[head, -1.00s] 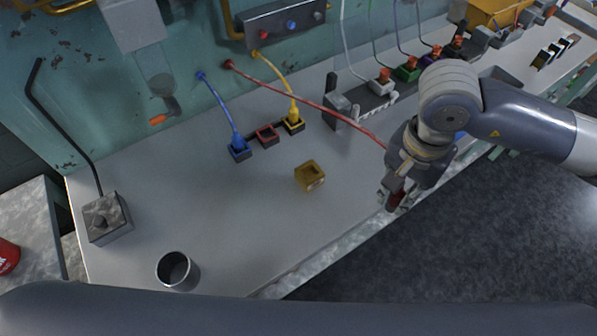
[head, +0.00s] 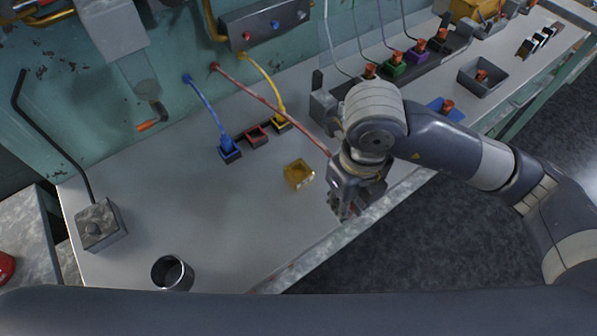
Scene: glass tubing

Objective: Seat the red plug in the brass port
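The brass port (head: 299,174) is a small gold block with an opening, on the grey bench left of my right gripper. My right gripper (head: 346,208) points down above the bench near its front edge, apart from the port. A red cable (head: 275,98) runs from the wall to this gripper. It appears shut on the red plug, which is mostly hidden by the fingers; only a little red shows there. My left gripper is not in view.
Blue plug (head: 229,149), empty red-rimmed socket (head: 256,136) and yellow plug (head: 281,122) form a row behind the port. A metal cup (head: 172,273) and lever box (head: 99,224) stand left. Several corded plugs sit at the back right. The bench between cup and port is clear.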

